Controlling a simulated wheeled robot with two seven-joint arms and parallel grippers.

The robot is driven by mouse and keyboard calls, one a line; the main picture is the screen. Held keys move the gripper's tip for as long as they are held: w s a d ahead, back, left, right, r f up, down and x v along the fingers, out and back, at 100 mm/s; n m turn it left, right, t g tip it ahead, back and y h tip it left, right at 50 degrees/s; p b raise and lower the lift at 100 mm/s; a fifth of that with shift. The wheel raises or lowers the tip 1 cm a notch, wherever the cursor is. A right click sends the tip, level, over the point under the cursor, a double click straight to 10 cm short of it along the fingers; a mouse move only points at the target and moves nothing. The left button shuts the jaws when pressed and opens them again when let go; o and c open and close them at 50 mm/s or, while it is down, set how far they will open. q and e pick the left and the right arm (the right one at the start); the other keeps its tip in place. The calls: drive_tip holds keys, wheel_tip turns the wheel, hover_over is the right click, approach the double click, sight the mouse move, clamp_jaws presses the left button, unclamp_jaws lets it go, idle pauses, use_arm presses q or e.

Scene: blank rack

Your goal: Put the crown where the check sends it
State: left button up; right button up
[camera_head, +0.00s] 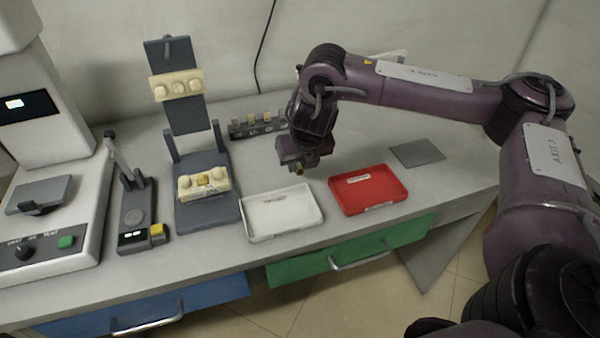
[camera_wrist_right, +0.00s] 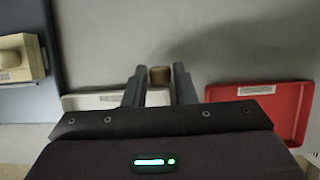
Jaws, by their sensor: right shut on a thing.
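My right gripper (camera_head: 300,168) is shut on a small tan block, which looks like the crown (camera_wrist_right: 160,75), held between its two fingertips. It hangs above the table behind the white tray (camera_head: 262,233) and to the left of the red tray (camera_head: 380,205). In the right wrist view the white tray (camera_wrist_right: 90,102) and the red tray (camera_wrist_right: 290,110) lie on either side of the fingers. A small gauge (camera_head: 134,217) with a lit display and a yellow button stands at left; its reading is too small to tell. My left gripper is not in view.
A dark rack (camera_head: 246,131) with several blanks stands behind my gripper. A grey stand (camera_head: 204,212) carries cream tooth models at left. A white machine (camera_head: 85,215) with a green button fills the far left. A grey pad (camera_head: 417,152) lies flat at right.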

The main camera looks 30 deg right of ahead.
sight(299, 173)
drive_tip(key=shift+f, duration=1.45)
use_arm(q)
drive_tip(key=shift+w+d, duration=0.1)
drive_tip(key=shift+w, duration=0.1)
use_arm(e)
drive_tip(key=shift+f, duration=0.15)
drive_tip(key=o, duration=0.9)
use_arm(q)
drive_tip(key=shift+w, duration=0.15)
use_arm(e)
drive_tip(key=shift+o, duration=0.2)
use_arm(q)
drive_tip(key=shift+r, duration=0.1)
